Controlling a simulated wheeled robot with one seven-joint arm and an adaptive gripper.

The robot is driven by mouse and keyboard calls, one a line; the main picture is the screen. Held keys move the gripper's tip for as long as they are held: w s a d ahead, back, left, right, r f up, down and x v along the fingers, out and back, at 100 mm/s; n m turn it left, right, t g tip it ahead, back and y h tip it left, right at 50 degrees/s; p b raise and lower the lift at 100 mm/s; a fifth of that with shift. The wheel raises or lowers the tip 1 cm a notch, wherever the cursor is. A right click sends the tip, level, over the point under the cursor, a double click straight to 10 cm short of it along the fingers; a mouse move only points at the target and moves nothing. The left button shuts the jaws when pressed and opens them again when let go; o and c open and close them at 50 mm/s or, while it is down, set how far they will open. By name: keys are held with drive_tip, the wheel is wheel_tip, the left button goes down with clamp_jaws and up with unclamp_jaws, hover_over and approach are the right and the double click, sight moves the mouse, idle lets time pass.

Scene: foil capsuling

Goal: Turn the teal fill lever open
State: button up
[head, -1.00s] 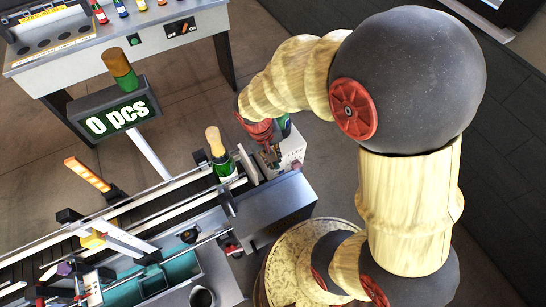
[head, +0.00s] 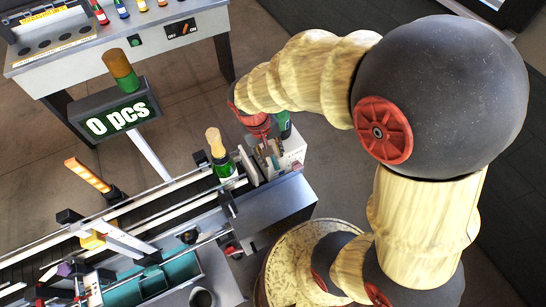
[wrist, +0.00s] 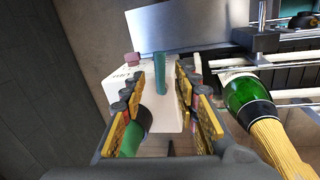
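The teal lever (wrist: 160,72) stands upright on the white box (wrist: 118,85) in the wrist view. My gripper (wrist: 158,88) is open, with one yellow-padded finger on each side of the lever. A gap shows between the lever and each finger, so it is not gripped. In the head view my gripper (head: 267,150) is beside the white box (head: 294,147) at the right end of the line, and I cannot make out the lever there.
A green bottle with a tan top (wrist: 250,100) stands close to the right finger; it is also on the conveyor in the head view (head: 219,155). A dark green rounded thing (wrist: 140,125) shows by the left finger. A counter sign (head: 115,115) reads 0 pcs.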

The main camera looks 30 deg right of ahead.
wheel_tip(320, 180, up, 8)
drive_tip(key=a, duration=0.1)
drive_tip(key=shift+a, duration=0.3)
drive_tip(key=shift+w, duration=0.15)
drive_tip(key=s+a+f+n+t+y+b, duration=0.1)
drive_tip(key=s+f+t+b, duration=0.4)
drive_tip(key=b, duration=1.2)
drive_tip(key=s+t+y, duration=0.1)
drive_tip(key=s, duration=0.3)
drive_tip(key=shift+s+n+b, duration=0.25)
drive_tip(key=shift+n+b, duration=0.05)
drive_tip(key=shift+b, duration=0.1)
